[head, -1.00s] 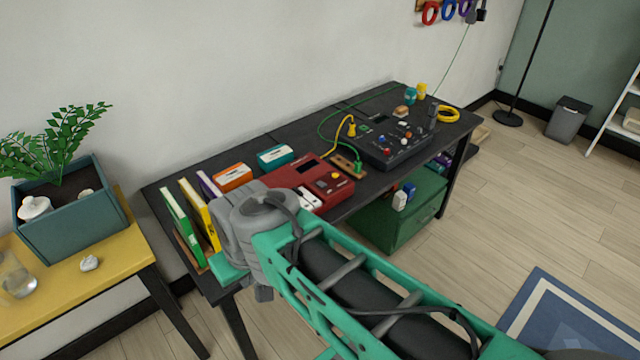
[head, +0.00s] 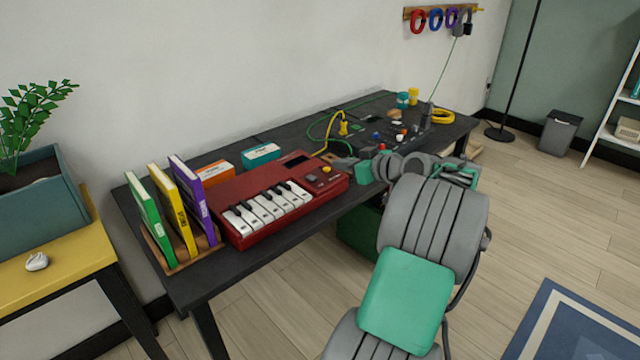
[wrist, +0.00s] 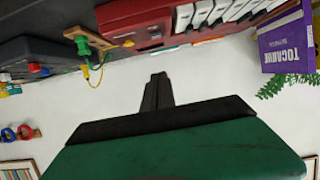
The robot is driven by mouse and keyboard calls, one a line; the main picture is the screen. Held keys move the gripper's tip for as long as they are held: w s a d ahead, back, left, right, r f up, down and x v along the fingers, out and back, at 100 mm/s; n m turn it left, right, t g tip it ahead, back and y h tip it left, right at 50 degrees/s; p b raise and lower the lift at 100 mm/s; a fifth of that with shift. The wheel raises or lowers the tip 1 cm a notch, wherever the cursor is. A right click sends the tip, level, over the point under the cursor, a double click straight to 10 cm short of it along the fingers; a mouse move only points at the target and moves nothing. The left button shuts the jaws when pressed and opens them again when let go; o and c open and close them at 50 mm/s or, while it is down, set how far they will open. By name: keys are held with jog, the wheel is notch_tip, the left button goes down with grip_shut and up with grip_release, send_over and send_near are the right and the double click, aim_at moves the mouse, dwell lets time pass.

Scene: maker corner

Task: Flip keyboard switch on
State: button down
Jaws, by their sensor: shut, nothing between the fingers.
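The red keyboard (head: 235,186) lies on the black table, its white and black keys facing the front. Its right part carries a dark display, an orange knob (head: 326,169) and a small grey part (head: 311,178); I cannot tell whether that part is the switch, or its position. My gripper (head: 342,162) is at the keyboard's right end, partly hidden by my arm. In the wrist view the keyboard (wrist: 150,24) shows at the top, and my gripper (wrist: 157,80) is shut and empty, apart from it in the picture.
Upright books (head: 186,200) stand left of the keyboard, and orange (head: 214,172) and teal (head: 262,154) boxes behind it. A dark control panel (wrist: 40,58) and a wooden strip with a green-yellow cable (wrist: 88,40) are close to my gripper.

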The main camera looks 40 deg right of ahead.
send_over(320, 184)
jog(key=f, duration=0.2)
jog(key=w+f, duration=0.1)
jog(key=shift+a+f, duration=0.1)
jog(key=shift+f, duration=0.25)
jog(key=f, duration=0.1)
jog(key=f+b, duration=0.1)
jog(key=shift+s+f, duration=0.3)
jog(key=shift+f, duration=0.05)
jog(key=shift+s+f, duration=0.1)
jog(key=shift+f, duration=0.45)
jog(key=shift+f, duration=0.1)
jog(key=shift+f+b, duration=0.45)
jog(key=shift+b, duration=0.15)
jog(key=shift+s+r, duration=0.1)
jog(key=shift+r, duration=0.15)
jog(key=shift+r+p, duration=0.45)
jog(key=shift+r, duration=0.25)
